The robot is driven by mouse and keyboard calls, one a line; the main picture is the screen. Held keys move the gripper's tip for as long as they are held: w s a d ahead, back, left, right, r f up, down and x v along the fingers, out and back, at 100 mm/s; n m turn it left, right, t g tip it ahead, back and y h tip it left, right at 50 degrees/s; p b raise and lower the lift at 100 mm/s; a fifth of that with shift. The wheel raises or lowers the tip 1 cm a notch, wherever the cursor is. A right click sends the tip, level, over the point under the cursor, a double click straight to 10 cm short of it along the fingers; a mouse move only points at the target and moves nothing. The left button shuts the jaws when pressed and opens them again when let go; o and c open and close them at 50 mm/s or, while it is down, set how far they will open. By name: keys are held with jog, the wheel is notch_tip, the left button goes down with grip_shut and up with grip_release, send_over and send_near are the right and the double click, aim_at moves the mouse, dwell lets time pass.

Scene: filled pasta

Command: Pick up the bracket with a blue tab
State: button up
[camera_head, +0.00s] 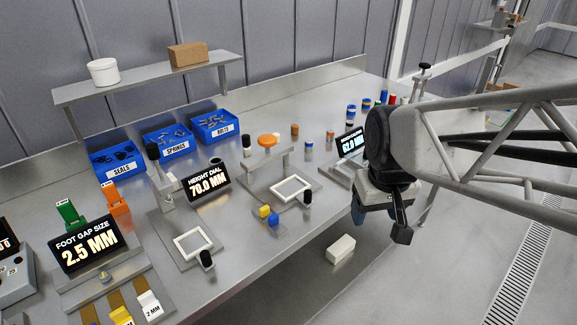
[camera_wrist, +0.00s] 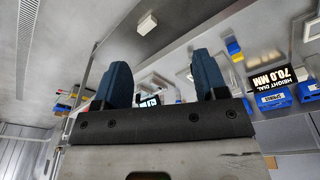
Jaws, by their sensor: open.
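A small piece with a blue part (camera_head: 273,219) lies near the front edge of the bench in the head view, beside a yellow part (camera_head: 264,211). They are too small to tell whether either belongs to a bracket. Small blue and yellow spots also show in the wrist view, the blue one (camera_wrist: 237,57) right of my fingers. My gripper (camera_head: 380,216) is to the right of them, beyond the bench's front edge. In the wrist view its two blue fingers (camera_wrist: 164,85) stand apart with nothing between them.
The metal bench (camera_head: 225,275) holds gauge stations, including a height dial display (camera_head: 207,181) and a foot gap display (camera_head: 86,246). Blue bins (camera_head: 166,142) stand behind under a shelf (camera_head: 145,78). A white block (camera_head: 341,249) lies below the bench edge. Small coloured cylinders stand farther right.

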jog(key=w+a+f+n, duration=0.3)
jog(key=w+a+f, duration=0.1)
jog(key=w+a, duration=0.45)
jog(key=n+g, duration=0.2)
jog(key=n, duration=0.1)
send_over(275, 216)
notch_tip(275, 216, down, 8)
jog(key=shift+s+a, duration=0.1)
jog(key=shift+s, duration=0.05)
jog(key=shift+f, duration=0.1)
jog(key=shift+f, duration=1.25)
jog(key=shift+f, duration=2.6)
jog(key=c, duration=1)
